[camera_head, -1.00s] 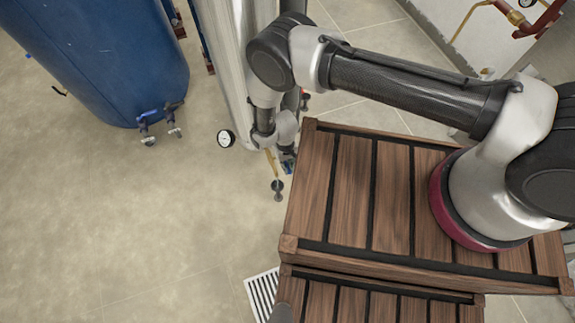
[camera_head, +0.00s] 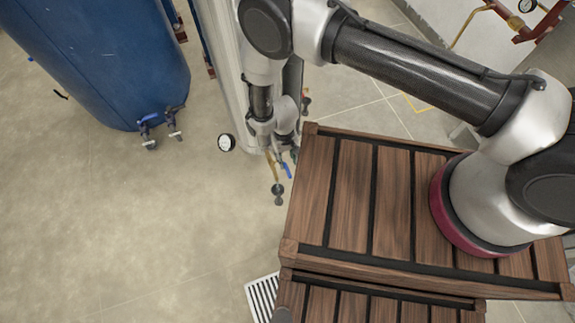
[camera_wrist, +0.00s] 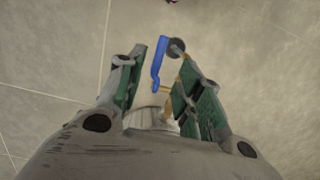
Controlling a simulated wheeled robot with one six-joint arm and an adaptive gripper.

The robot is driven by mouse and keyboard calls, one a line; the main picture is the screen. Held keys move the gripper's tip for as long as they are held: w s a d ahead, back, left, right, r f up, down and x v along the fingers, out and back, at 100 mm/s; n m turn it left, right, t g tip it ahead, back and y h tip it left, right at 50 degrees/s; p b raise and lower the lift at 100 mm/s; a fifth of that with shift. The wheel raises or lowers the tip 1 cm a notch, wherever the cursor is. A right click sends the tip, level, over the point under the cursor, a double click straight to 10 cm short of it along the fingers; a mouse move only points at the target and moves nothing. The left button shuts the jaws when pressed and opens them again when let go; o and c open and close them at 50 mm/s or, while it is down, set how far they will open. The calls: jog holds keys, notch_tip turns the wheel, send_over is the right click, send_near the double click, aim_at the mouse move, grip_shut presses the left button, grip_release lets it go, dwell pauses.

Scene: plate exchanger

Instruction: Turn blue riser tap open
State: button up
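The blue tap lever (camera_head: 287,171) shows just below my gripper in the head view, beside thin brass pipework (camera_head: 272,168). In the wrist view the blue lever (camera_wrist: 158,62) is a long bent handle, lying in the gap between my fingertips or just beyond them. A grey round end (camera_wrist: 176,47) and a brass pipe (camera_wrist: 168,88) are close to its right. My gripper (camera_wrist: 161,58) is open, with its green-padded fingers apart on both sides of the lever. I see no clear contact. The valve body is mostly hidden.
A silver tank (camera_head: 227,60) with a dial gauge (camera_head: 226,142) stands left of my arm. A blue tank (camera_head: 110,60) with two blue-handled taps (camera_head: 160,125) is farther left. A wooden slatted surface (camera_head: 350,200) is at the right. The floor at left is clear.

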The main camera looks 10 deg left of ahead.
jog(key=shift+w+a+r, duration=0.1)
jog(key=shift+w+r, duration=0.05)
jog(key=shift+r, duration=0.9)
jog(key=shift+w+r, duration=0.1)
jog(key=shift+r, duration=0.95)
